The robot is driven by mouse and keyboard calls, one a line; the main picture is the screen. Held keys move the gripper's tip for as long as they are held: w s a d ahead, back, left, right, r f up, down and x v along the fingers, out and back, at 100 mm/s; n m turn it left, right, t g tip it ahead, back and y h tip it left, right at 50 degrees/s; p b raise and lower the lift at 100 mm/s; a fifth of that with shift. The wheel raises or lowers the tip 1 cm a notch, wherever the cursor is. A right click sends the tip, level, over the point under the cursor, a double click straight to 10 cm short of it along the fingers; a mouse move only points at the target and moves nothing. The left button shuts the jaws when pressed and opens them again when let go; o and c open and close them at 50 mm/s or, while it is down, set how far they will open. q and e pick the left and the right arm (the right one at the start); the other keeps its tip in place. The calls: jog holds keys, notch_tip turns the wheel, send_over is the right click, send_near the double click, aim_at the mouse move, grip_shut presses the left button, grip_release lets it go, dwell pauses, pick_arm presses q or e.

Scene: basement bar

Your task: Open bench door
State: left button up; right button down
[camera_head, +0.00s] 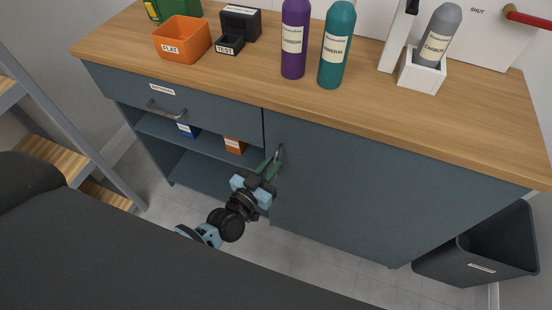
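The bench door (345,190) is the wide dark blue-grey panel on the right of the bench front. It looks flush with the front. Its small upright handle (280,153) is near the door's left edge. My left gripper (271,163) is right at this handle, its greenish fingers overlapping it in the picture. I cannot tell whether the fingers are closed on the handle or only beside it. My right gripper is not in view.
The wooden bench top (470,115) carries bottles, an orange bin (182,39) and a black holder. Left of the door are a drawer (185,108) and open shelves with small boxes. A dark bin (485,245) stands at the right end. Grey floor shows below.

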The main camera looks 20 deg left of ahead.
pick_arm(q)
jog(key=shift+x, duration=1.35)
grip_shut()
